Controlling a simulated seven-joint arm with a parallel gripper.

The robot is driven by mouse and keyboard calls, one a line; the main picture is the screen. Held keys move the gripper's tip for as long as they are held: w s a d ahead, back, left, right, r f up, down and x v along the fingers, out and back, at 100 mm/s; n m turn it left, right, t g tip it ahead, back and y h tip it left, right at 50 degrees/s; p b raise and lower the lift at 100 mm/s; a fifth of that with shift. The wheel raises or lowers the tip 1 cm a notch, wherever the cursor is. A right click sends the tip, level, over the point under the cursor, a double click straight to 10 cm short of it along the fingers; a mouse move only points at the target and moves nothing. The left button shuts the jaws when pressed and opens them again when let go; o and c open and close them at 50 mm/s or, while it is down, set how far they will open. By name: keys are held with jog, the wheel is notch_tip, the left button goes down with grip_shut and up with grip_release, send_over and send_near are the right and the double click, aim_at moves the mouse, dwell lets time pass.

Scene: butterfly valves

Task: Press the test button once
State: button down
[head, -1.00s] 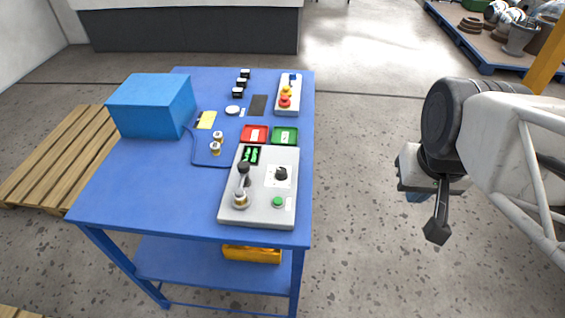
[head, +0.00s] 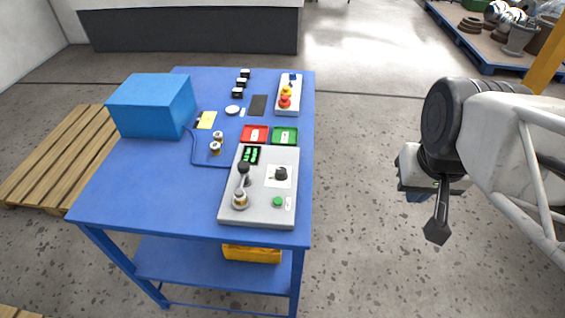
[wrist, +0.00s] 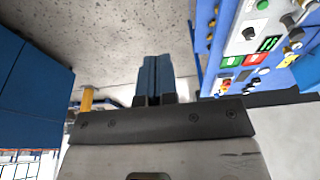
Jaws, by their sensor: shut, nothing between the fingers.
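The grey test panel (head: 260,212) lies on the near right part of the blue table. A green round button (head: 278,202) sits at its near right corner, taken to be the test button; it also shows in the wrist view (wrist: 262,5). A black knob (head: 281,174), a lever with a brass-coloured fitting (head: 240,198) and a green-lit display (head: 251,155) are on the same panel. My gripper (head: 437,232) hangs to the right of the table, over the floor and well apart from the panel. In the wrist view its blue-grey fingers (wrist: 154,78) are together and empty.
On the table (head: 150,200) are a blue box (head: 150,108), a red tray (head: 254,134), a green tray (head: 285,136) and a control box with red and yellow buttons (head: 287,103). Several small parts lie between. Floor between table and arm is clear.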

jog(key=m+t+y, duration=0.4)
jog(key=m+y, duration=0.2)
jog(key=m, duration=1.3)
send_over(277, 201)
notch_tip(277, 201, down, 12)
jog(key=shift+r, duration=0.15)
jog(key=shift+n, duration=0.3)
jog(key=shift+f, duration=4.4)
